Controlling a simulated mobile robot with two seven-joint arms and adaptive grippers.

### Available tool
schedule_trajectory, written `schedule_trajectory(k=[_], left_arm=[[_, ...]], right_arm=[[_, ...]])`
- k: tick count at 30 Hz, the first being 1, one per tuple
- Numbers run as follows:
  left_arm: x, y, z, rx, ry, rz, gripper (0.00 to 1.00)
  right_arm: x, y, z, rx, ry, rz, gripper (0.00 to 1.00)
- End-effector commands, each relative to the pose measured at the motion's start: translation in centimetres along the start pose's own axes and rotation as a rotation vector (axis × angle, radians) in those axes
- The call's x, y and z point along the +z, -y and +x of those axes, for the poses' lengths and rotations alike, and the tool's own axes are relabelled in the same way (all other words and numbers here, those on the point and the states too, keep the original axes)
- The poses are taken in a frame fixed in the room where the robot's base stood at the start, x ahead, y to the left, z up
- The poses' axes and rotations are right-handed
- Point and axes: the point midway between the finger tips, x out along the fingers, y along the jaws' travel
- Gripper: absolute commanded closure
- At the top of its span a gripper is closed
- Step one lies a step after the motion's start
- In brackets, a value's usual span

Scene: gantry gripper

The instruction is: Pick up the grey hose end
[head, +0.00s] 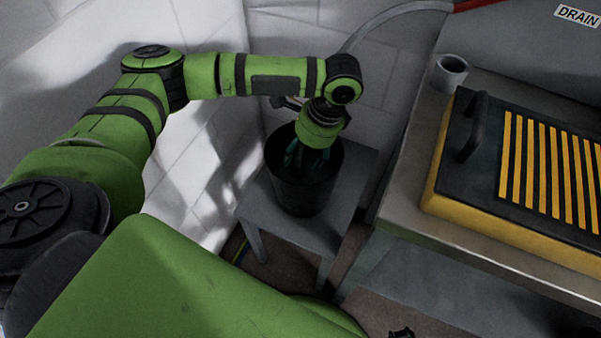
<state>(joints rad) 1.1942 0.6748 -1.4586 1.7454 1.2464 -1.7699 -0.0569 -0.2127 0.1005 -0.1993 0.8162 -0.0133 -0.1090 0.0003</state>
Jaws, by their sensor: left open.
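A grey hose (391,20) runs along the back wall at the top. It curves down to the left and passes behind my left wrist, and its end is hidden from view. My left gripper (306,160) points down into the mouth of a black bucket (304,196). Its fingers are dark and partly hidden by the wrist and the bucket's shadow. It is open, and I see nothing held between the fingers. Whether the hose end is inside the bucket cannot be told.
The bucket stands on a small grey stool (268,214). To the right, a metal bench (402,190) bears a black and yellow slatted box (473,180) with a handle and a grey open cylinder (448,74). A DRAIN label (577,16) is at top right. White walls are close behind and left.

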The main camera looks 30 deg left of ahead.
Motion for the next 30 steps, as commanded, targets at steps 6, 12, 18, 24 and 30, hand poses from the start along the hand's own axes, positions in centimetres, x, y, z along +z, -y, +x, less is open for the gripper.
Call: schedule_trajectory(k=[6, 12, 18, 24, 30], left_arm=[[-0.5, 0.6, 3.2, 0.0, 0.002, -0.002, 0.4], [-0.5, 0.5, 5.2, -0.001, 0.0, 0.0, 0.4], [-0.5, 0.5, 5.3, -0.001, 0.0, 0.0, 0.4], [-0.5, 0.5, 5.2, -0.001, 0.0, 0.0, 1.0], [-0.5, 0.5, 5.2, -0.001, 0.0, 0.0, 1.0]], right_arm=[[-0.2, 0.1, 0.4, 0.0, 0.008, 0.002, 0.58], [-0.2, 0.2, 0.3, -0.001, 0.025, 0.006, 0.58], [-0.2, 0.2, 0.3, -0.001, 0.027, 0.006, 0.58], [-0.2, 0.2, 0.3, -0.001, 0.027, 0.006, 0.58], [-0.2, 0.2, 0.3, -0.001, 0.027, 0.007, 0.58]])
